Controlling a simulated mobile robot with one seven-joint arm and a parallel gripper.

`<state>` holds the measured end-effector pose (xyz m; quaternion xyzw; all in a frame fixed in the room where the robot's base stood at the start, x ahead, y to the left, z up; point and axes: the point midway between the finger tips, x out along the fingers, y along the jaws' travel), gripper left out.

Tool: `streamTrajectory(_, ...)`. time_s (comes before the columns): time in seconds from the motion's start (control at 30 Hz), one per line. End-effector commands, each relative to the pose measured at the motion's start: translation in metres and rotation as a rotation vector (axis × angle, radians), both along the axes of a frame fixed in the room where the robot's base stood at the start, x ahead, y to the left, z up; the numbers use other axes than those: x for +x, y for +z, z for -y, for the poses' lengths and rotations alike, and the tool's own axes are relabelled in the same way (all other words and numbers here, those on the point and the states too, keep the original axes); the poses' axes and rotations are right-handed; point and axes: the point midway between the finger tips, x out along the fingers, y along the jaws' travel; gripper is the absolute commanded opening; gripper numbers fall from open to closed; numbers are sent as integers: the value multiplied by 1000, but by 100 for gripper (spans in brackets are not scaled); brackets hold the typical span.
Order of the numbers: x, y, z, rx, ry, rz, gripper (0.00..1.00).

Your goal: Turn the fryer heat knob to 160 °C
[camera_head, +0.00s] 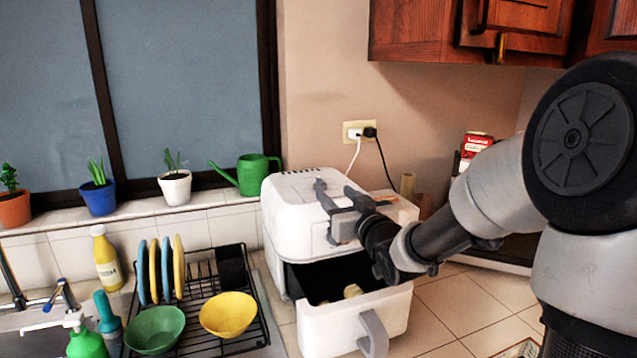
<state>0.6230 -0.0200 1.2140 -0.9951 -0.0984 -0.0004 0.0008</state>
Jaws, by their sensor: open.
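The white air fryer (289,218) stands on the tiled counter, right of the drying rack. Its drawer (340,328) is pulled out towards the camera, with a grey handle (374,334) on its front. Pale pieces (352,290) lie inside the dark basket. My gripper (328,213) is open at the upper front of the fryer body, above the open drawer. I cannot tell whether its fingers touch the fryer. The heat knob cannot be made out, and neither can its setting; my gripper and wrist cover part of the fryer's front.
A black rack (262,318) with plates, a green bowl (155,329) and a yellow bowl (228,314) stands left of the fryer. A green watering can (252,175) is on the sill behind. Cords run to the wall outlet (358,132).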

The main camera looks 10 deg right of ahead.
Motion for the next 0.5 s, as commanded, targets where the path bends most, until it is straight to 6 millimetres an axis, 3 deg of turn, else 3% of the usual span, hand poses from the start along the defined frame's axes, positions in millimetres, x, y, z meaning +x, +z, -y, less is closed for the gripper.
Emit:
streamTrajectory(0.3, 69, 0, -14, 3, 2, -1, 45)
streamTrajectory(0.5, 98, 0, -20, 0, 0, 1, 45)
